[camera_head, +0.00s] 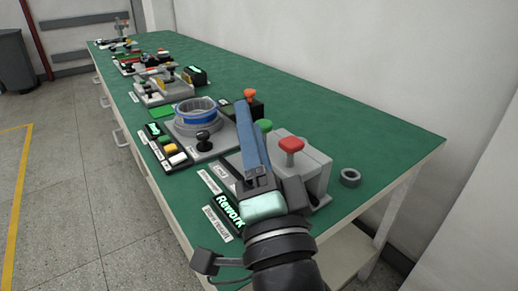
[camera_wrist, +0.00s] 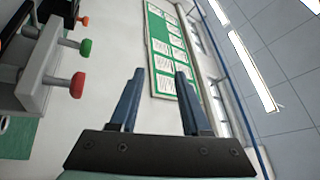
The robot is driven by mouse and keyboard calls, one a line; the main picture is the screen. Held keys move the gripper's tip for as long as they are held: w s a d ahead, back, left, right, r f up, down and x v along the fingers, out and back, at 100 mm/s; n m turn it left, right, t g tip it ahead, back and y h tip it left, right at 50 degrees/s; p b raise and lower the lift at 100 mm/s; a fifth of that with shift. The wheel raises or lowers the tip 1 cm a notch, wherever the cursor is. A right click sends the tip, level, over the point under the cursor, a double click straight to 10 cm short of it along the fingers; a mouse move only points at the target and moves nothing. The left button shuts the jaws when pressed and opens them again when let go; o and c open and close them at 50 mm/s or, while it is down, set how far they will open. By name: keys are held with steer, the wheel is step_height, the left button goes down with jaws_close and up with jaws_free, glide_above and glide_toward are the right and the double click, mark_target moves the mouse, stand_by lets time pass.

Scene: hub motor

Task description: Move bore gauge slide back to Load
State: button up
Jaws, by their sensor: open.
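The bore gauge station stands at the near end of the bench, with a grey block (camera_head: 312,168) and a red-topped handle (camera_head: 291,145). A green knob (camera_head: 264,125) and an orange knob (camera_head: 250,94) are behind it. I cannot tell which one moves the slide. The red handle (camera_wrist: 77,85) also shows at the left of the wrist view. A small label that may read Load (camera_head: 222,171) is partly hidden by my gripper. My gripper (camera_head: 241,104) is left of the handles in the head view, open and empty. Its two blue fingers (camera_wrist: 158,72) stand apart.
A lit Rework display (camera_head: 229,207) is at the front edge. A blue-banded ring (camera_head: 194,113) sits in a grey fixture with a black knob (camera_head: 203,137) further along. A grey ring (camera_head: 350,177) lies at right. The green bench top (camera_head: 340,115) behind is clear.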

steer(key=s+d+f+m+g+p, duration=0.25)
steer(key=f+m+p, duration=0.25)
steer(key=f+m, duration=0.45)
steer(key=s+d+f+m+g+p, duration=0.3)
steer(key=f+m, duration=0.4)
steer(key=m, duration=0.6)
steer(key=shift+t+h, duration=0.3)
steer(key=shift+t, duration=0.35)
steer(key=p+x, duration=0.1)
steer(key=x, duration=1.1)
steer(key=shift+w+a, duration=0.15)
steer(key=shift+a, duration=0.05)
steer(key=shift+c, duration=0.4)
jaws_close()
